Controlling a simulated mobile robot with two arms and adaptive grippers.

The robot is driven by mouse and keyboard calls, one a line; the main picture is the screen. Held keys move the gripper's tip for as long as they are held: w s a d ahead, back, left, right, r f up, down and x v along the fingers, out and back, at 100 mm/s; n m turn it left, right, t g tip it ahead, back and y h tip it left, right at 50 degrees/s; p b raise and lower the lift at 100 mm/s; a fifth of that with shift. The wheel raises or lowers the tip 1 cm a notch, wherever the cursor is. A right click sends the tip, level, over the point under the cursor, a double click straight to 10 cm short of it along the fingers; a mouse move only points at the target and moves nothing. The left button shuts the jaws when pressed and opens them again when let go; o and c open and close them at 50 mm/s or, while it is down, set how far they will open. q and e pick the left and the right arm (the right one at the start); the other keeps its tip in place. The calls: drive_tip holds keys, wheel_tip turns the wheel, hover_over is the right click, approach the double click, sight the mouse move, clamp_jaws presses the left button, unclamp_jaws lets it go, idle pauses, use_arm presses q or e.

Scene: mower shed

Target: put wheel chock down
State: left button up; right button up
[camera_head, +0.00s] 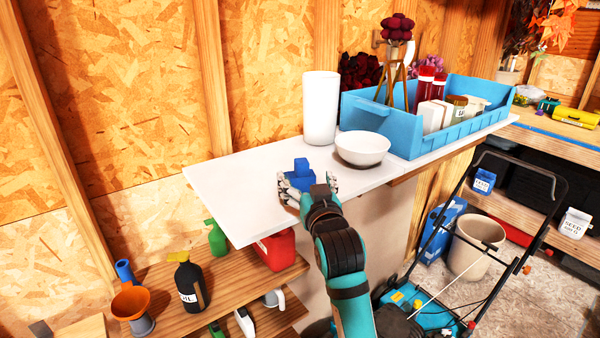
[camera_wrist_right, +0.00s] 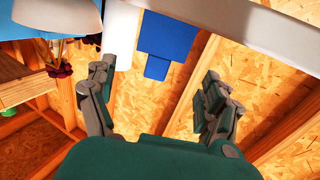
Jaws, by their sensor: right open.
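The blue wheel chock (camera_head: 301,174) sits on the white shelf (camera_head: 225,183), near its front edge. My right gripper (camera_head: 309,185) is at the front of the shelf, with a finger on either side of the chock in the head view. In the right wrist view the chock (camera_wrist_right: 168,38) shows ahead of the gap between the spread fingers (camera_wrist_right: 158,82), with clear space to each finger. The right gripper is open and holds nothing. Part of the chock's near side is hidden by the gripper in the head view. My left gripper is not in view.
A white bowl (camera_head: 362,149) stands right of the chock, with a white cylinder (camera_head: 320,108) behind. A blue crate (camera_head: 400,141) of bottles and boxes fills the shelf's right part. The shelf's left end is clear. Below are a red can (camera_head: 277,250) and a mower (camera_head: 425,305).

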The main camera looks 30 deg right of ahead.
sight(303, 172)
drive_tip(key=shift+x, duration=0.8)
drive_tip(key=p+x, duration=0.3)
drive_tip(key=x, duration=0.2)
drive_tip(key=shift+s+d, duration=0.1)
drive_tip(key=shift+w+d, duration=0.1)
drive_tip(key=shift+w, duration=0.2)
drive_tip(key=shift+c, duration=0.3)
drive_tip(key=shift+s, duration=0.1)
drive_tip(key=shift+c, duration=1.2)
drive_tip(key=c, duration=1.4)
clamp_jaws()
